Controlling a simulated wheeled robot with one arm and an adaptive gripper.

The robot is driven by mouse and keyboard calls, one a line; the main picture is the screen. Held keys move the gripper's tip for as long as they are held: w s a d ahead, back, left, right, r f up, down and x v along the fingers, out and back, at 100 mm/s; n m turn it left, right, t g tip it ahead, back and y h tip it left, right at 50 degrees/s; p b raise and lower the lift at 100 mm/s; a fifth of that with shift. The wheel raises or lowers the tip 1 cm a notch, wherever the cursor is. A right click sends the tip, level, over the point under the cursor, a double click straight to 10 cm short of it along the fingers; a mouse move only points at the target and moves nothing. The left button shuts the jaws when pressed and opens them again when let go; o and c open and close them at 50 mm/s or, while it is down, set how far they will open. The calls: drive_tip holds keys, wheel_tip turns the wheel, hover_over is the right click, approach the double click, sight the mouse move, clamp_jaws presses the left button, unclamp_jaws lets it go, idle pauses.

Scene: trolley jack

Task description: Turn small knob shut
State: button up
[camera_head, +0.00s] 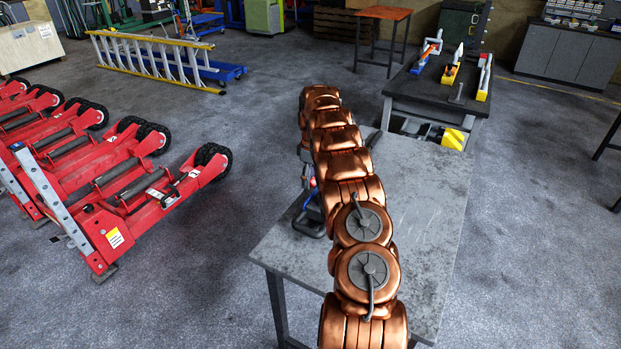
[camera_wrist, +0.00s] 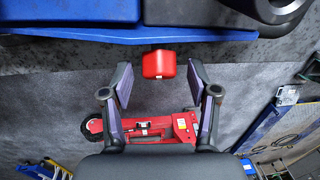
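In the wrist view a small red knob (camera_wrist: 158,64) sticks out on a short dark stem from the edge of a blue body (camera_wrist: 90,40). My gripper (camera_wrist: 160,75) is open, with one finger on each side of the knob. A gap shows between each finger and the knob, and nothing is held. A little of a blue and dark object (camera_head: 311,208) shows at the arm's left.
Several red wheeled machines (camera_head: 140,200) stand on the floor at the left. A dark workbench (camera_head: 440,92) with colourful tools stands behind the table. A yellow ladder (camera_head: 150,58) lies at the back left. The table's right side is bare.

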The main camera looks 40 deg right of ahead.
drive_tip(key=c, duration=1.1)
drive_tip(key=shift+o, duration=0.2)
drive_tip(key=shift+a+f+b, duration=0.1)
drive_tip(key=shift+f+b, duration=0.2)
drive_tip(key=shift+b, duration=0.55)
drive_tip(key=shift+m+h+b, duration=0.3)
drive_tip(key=shift+b, duration=1.05)
drive_tip(key=shift+r+m+h, duration=0.2)
drive_tip(key=shift+m+h, duration=0.1)
drive_tip(key=o, duration=1.2)
drive_tip(key=shift+c, duration=0.2)
drive_tip(key=shift+r, duration=0.1)
